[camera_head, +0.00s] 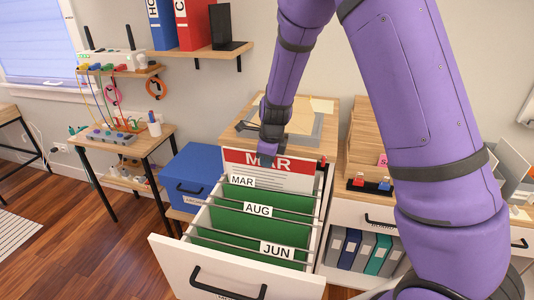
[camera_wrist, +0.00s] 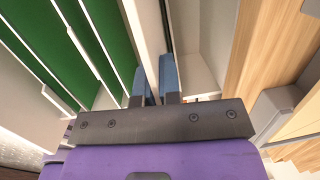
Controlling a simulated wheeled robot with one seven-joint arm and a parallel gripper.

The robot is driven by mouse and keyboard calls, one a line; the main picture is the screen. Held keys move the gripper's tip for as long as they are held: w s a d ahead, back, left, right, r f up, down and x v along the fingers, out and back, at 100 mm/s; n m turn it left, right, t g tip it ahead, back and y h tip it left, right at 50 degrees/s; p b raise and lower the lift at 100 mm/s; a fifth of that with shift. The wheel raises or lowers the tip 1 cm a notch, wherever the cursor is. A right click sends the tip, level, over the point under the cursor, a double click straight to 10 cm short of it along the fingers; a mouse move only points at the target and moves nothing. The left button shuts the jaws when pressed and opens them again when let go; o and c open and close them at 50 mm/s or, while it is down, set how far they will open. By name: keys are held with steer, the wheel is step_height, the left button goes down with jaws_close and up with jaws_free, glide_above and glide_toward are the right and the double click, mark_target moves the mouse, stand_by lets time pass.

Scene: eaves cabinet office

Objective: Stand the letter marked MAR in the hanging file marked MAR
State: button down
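The letter marked MAR (camera_head: 290,181), white with a red band across its top, stands upright at the back of the open drawer (camera_head: 172,265). My gripper (camera_head: 267,160) is shut on its top edge, hiding part of the word MAR. In the wrist view the letter (camera_wrist: 147,35) runs edge-on between the blue fingertips (camera_wrist: 157,86). The green hanging file marked MAR (camera_head: 242,181) is the rearmost labelled one. The letter shows directly behind its tab; its lower edge is hidden, so I cannot tell whether it is inside the file.
A blue box (camera_head: 190,175) stands left of the drawer. The wooden cabinet top (camera_head: 328,122) is behind the gripper. A counter with small red and blue items (camera_head: 370,184) is at right.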

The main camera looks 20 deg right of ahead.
mark_target(267, 178)
steer(key=shift+f, duration=3.7)
steer(key=c, duration=0.9)
jaws_free()
steer(key=shift+r, duration=0.1)
steer(key=shift+s+d+r, duration=0.1)
steer(key=shift+s+r, duration=0.05)
steer(key=shift+r, duration=0.8)
steer(key=shift+s+d+r, duration=0.1)
steer(key=shift+s+r, duration=0.1)
steer(key=shift+r, duration=0.75)
steer(key=shift+s+r, duration=0.15)
steer(key=shift+r, duration=0.8)
steer(key=shift+r, duration=0.1)
